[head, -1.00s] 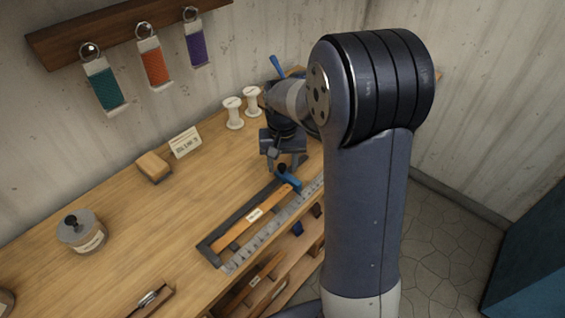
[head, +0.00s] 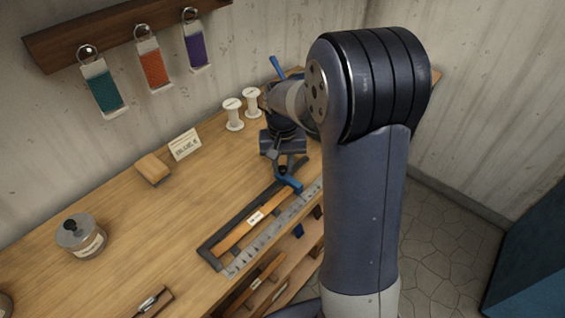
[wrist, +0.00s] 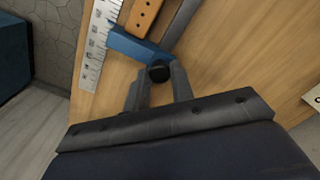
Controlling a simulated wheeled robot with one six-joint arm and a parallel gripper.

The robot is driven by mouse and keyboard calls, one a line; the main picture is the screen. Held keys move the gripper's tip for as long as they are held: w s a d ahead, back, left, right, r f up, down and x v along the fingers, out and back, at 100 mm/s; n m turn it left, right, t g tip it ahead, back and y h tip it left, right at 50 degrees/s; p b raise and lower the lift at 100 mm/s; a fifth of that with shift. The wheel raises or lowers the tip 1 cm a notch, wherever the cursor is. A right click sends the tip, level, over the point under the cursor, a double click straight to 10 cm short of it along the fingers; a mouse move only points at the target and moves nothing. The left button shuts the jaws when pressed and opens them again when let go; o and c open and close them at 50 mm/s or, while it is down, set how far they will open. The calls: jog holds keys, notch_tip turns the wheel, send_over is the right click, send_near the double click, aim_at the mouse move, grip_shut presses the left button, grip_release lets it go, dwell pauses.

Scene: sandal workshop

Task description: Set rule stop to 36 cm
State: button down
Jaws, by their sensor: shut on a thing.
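The rule (head: 255,246) lies along the front edge of the workbench, with printed marks too small to read. A dark frame rail (head: 214,247) and an orange-brown labelled bar (head: 237,233) run beside it. The blue stop (head: 290,184) sits across the rule's far end and has a black knob (head: 283,171). In the wrist view the blue stop (wrist: 135,45) reaches over to the rule (wrist: 95,50), and the black knob (wrist: 159,71) is between my fingertips. My gripper (wrist: 158,80) is shut on the knob. My arm hides the bench's far right part in the head view.
White spools (head: 233,114) and a small sign (head: 185,144) stand behind. A tan block (head: 153,169) and a lidded jar (head: 81,237) sit to the left. A shelf (head: 262,283) with several items lies below the front edge.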

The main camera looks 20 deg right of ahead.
jog(key=w+d, duration=0.2)
jog(key=d, duration=0.1)
jog(key=w+d+p, duration=0.1)
jog(key=w+d, duration=0.2)
jog(key=d, duration=0.2)
jog(key=shift+w+d, duration=0.3)
jog(key=shift+w, duration=0.1)
jog(key=c, duration=1.3)
grip_release()
jog(key=shift+d, duration=0.15)
jog(key=shift+o, duration=0.5)
notch_tip(320, 180, up, 11)
jog(key=shift+f, duration=0.2)
